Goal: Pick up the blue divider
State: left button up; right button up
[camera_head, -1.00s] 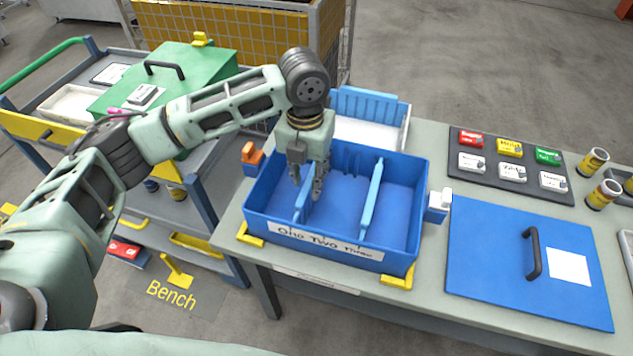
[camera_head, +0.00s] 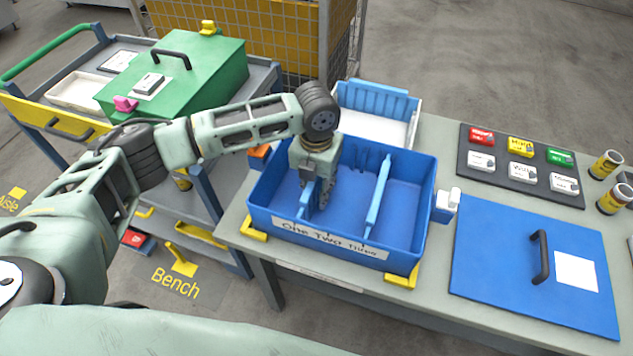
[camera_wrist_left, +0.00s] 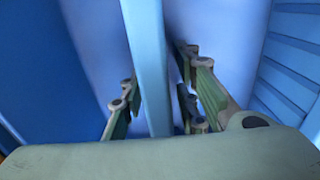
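A blue bin (camera_head: 408,255) labelled "One Two Three" stands on the bench and holds two light-blue upright dividers. My left gripper (camera_head: 318,198) points down into the bin at the left divider (camera_head: 305,203). In the left wrist view this divider (camera_wrist_left: 147,65) runs between the fingers (camera_wrist_left: 158,105), which stand open on either side of it. A gap shows between the divider and the right-hand fingers. The second divider (camera_head: 377,200) stands apart, to the right. The gripper hides part of the left divider. My right gripper is not in view.
A blue lid (camera_head: 500,255) with a black handle lies right of the bin. Behind it is a dark tray (camera_head: 540,190) of coloured and white boxes. A white-and-blue container (camera_head: 372,128) stands behind the bin. A cart with a green box (camera_head: 205,75) is at left.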

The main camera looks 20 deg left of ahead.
pick_arm(q)
grip_shut()
jog(key=shift+r, duration=0.15)
dwell(0.4)
